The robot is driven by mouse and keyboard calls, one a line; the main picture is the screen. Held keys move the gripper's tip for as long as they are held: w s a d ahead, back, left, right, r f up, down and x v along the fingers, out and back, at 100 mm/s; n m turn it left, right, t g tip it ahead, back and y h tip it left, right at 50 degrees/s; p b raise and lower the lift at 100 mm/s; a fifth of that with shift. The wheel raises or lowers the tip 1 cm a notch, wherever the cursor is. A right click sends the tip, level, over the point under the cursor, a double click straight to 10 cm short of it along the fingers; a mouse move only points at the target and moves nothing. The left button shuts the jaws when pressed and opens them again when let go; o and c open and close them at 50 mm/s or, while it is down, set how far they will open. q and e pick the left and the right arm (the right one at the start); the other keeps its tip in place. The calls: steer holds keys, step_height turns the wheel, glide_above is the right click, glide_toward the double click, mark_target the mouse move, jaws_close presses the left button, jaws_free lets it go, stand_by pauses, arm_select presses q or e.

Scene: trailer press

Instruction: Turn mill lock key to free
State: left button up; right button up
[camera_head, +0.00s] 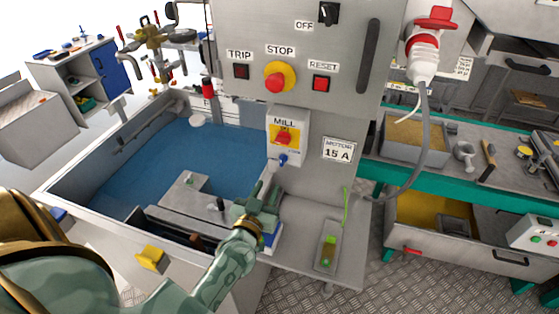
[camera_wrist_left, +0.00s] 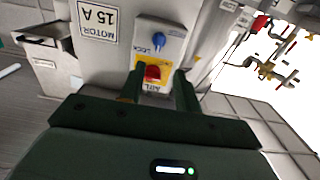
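The mill switch box (camera_head: 272,150) is a grey box on the panel front, labelled MILL, with a red knob on a yellow plate (camera_head: 284,137). The blue lock key (camera_head: 283,160) sits on the box below the knob; it also shows in the left wrist view (camera_wrist_left: 158,40), where the picture is upside down and a LOCK label is beside it. My left gripper (camera_head: 266,190) is below the box, apart from the key. In the left wrist view its two fingers (camera_wrist_left: 158,72) are spread with nothing held, and the red knob appears between them. My right gripper is not in view.
Above the box are the TRIP, STOP (camera_head: 275,82) and RESET buttons and an OFF switch. A MOTOR 15 A plate (camera_head: 339,150) is to the right. A narrow tray (camera_head: 326,262) lies on the ledge. A grey cable (camera_head: 421,140) hangs at the right.

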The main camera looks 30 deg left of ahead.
mark_target(281, 163)
arm_select(q)
steer(key=x, duration=0.8)
steer(key=shift+w+d, duration=0.2)
steer(key=shift+w, duration=0.15)
steer(key=shift+x, duration=0.95)
steer(key=shift+w+a+b, duration=0.2)
steer(key=shift+a+b, duration=0.05)
steer(key=shift+b, duration=0.05)
steer(key=shift+d, duration=0.1)
steer(key=c, duration=0.7)
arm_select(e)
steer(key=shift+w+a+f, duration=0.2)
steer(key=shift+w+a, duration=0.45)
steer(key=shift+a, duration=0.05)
